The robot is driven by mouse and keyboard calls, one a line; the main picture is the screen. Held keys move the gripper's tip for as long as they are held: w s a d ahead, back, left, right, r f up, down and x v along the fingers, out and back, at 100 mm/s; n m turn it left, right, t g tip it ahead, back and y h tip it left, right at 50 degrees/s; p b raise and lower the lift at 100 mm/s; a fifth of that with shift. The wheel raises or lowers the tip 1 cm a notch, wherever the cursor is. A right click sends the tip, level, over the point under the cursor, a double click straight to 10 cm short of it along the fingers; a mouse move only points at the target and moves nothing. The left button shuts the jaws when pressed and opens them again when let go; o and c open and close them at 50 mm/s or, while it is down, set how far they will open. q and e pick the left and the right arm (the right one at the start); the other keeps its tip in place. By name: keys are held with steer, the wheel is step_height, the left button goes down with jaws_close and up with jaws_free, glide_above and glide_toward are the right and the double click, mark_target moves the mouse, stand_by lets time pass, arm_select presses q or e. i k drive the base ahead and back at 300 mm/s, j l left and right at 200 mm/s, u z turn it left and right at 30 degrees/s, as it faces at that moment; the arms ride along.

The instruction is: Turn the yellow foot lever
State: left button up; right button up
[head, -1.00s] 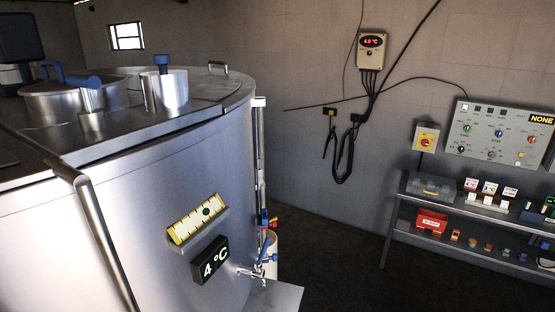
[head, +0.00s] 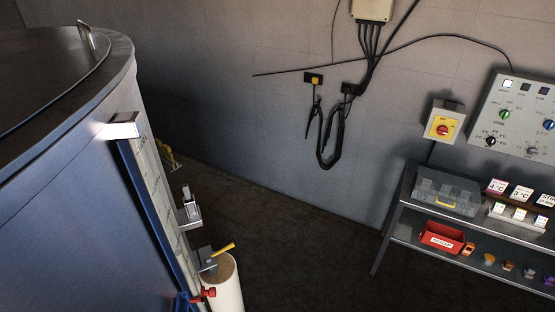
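A short yellow lever (head: 223,249) sticks out to the right from a grey block (head: 205,262) in the lower middle of the head view, by the tank's edge. It sits just above the rim of a cream cylinder (head: 227,285). A second yellow piece (head: 167,152) shows farther back beside the tank, small and partly hidden; I cannot tell what it is. Neither of my grippers is in view.
The large steel tank (head: 60,200) fills the left. A red-handled valve (head: 204,293) and a metal bracket (head: 189,212) stand out from its side. A shelf (head: 402,237) with a red box (head: 441,238) stands right. Dark floor (head: 300,250) between is clear.

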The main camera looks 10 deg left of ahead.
mark_target(225, 249)
steer(key=i+u, duration=0.45)
steer(key=i+l+u, duration=0.25)
steer(key=u, duration=0.15)
steer(key=i+l+u, duration=0.3)
steer(key=u, duration=0.15)
steer(key=i+l+u, duration=0.55)
steer(key=l+u, duration=0.3)
steer(key=i+l+u, duration=0.15)
steer(key=l+u, duration=0.25)
steer(key=l, duration=0.25)
steer(key=l+u, duration=0.45)
steer(key=l, duration=0.1)
